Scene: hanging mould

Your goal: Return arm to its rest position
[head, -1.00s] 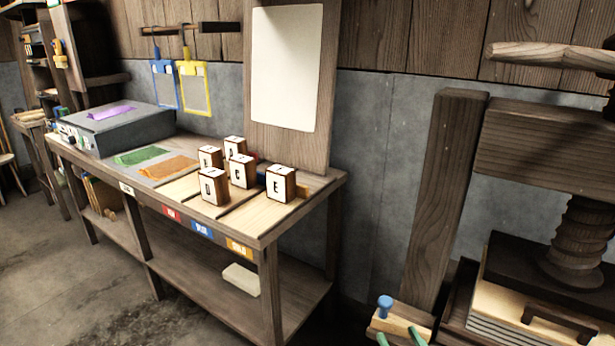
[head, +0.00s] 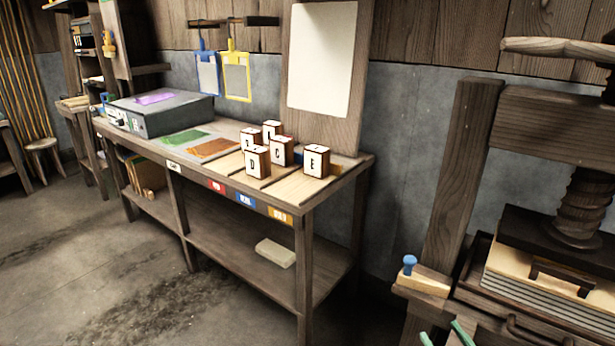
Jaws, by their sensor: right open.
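My right gripper (head: 443,336) shows only as two green fingertips at the bottom edge, right of centre. The tips stand apart with nothing visible between them, so it is open and empty. The rest of that gripper and its arm is below the picture. The tips appear below and right of a wooden block with a blue knob (head: 409,264), with a gap between. My left gripper is not in view.
A wooden press (head: 545,130) with a tray of stacked sheets stands at the right. A workbench (head: 330,190) at centre bears lettered blocks (head: 316,160), coloured pads and a grey box (head: 160,112). Open floor (head: 90,270) lies at the left.

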